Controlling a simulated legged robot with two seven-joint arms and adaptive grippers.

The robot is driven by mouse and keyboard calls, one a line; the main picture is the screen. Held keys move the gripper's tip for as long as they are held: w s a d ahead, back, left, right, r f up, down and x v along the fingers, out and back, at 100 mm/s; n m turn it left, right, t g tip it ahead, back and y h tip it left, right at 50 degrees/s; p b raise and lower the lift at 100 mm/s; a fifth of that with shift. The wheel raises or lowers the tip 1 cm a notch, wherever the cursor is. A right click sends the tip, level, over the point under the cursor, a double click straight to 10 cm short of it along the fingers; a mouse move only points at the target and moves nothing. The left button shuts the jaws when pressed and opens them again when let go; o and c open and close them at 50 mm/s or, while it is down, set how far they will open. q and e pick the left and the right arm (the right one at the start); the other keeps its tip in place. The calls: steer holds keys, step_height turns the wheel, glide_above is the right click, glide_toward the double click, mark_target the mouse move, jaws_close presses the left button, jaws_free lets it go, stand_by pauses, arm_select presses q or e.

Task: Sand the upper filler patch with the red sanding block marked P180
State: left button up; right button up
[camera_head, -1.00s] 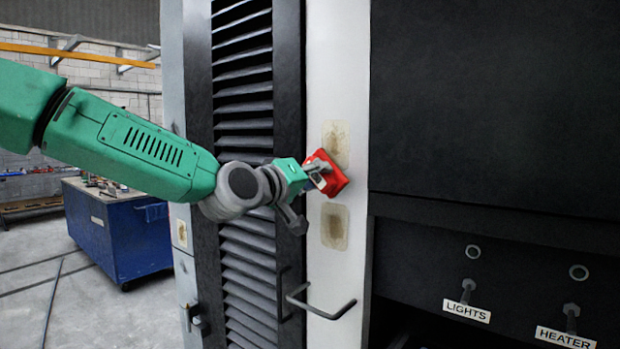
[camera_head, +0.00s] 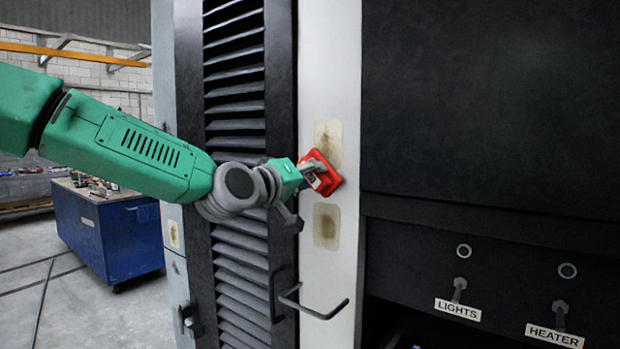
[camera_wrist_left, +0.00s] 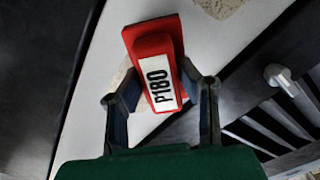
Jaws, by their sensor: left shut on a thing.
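The red sanding block (camera_head: 328,181) is held in front of the pale panel strip (camera_head: 327,75), tilted. My left gripper (camera_head: 314,168) is shut on it; the wrist view shows its fingers (camera_wrist_left: 160,90) on both sides and the label P180 (camera_wrist_left: 157,83). The upper filler patch (camera_head: 327,136) is a beige rectangle with a brown middle; the block overlaps its lower end in the head view. The lower patch (camera_head: 326,226) lies just below the block. I cannot tell whether the block touches the panel. My right gripper is not in view.
A dark louvred vent (camera_head: 235,110) stands left of the strip. A bar handle (camera_head: 318,310) sticks out below the lower patch. A dark panel with LIGHTS (camera_head: 458,309) and HEATER (camera_head: 554,335) switches is at right. A blue cabinet (camera_head: 110,240) stands behind at left.

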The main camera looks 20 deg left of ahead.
arm_select(q)
steer(key=shift+w+d, duration=0.25)
steer(key=shift+w, duration=0.35)
steer(key=shift+r, duration=0.1)
